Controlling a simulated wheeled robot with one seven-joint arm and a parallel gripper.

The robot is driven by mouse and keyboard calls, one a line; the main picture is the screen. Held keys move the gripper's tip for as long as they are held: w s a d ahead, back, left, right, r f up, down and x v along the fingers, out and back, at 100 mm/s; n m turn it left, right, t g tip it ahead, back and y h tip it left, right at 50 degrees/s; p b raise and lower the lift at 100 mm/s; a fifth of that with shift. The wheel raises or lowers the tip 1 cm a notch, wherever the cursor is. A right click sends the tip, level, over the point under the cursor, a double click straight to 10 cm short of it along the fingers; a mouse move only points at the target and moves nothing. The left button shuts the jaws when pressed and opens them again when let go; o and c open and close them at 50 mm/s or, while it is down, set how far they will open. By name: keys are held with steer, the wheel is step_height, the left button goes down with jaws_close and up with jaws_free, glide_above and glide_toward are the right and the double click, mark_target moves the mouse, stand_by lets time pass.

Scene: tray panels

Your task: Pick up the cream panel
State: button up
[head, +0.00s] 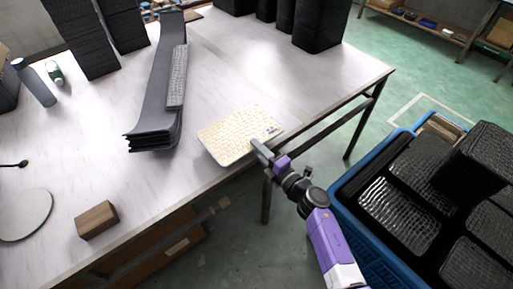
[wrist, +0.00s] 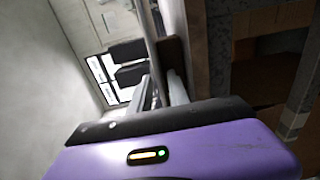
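The cream panel (head: 238,134), with a woven-looking surface and a small dark mark near its right corner, lies flat at the table's front edge. Its near corner seems to stick out slightly past the edge. My gripper (head: 262,151) is at the panel's right front corner, reaching in from the front right. In the wrist view the two grey fingers of my gripper (wrist: 163,90) stand apart with a gap between them. A thin edge runs up beyond the fingers there; I cannot tell whether it is the panel or the table, or whether the fingers touch the panel.
Dark curved trays (head: 155,100) and a grey textured panel (head: 178,75) lie left of the cream panel on the white table (head: 300,85). A wooden block (head: 97,220) sits at front left. A blue crate (head: 345,205) of black panels stands at right.

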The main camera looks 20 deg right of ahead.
jaws_close()
stand_by(1.4)
step_height(320, 180, up, 3)
steer(key=p, duration=0.2)
steer(key=shift+f+p, duration=0.1)
steer(key=shift+p, duration=0.3)
steer(key=shift+f, duration=0.15)
steer(key=s+d+r+p, duration=0.2)
steer(key=s+r+p, duration=0.2)
steer(key=s+p, duration=0.2)
steer(key=shift+v, duration=0.85)
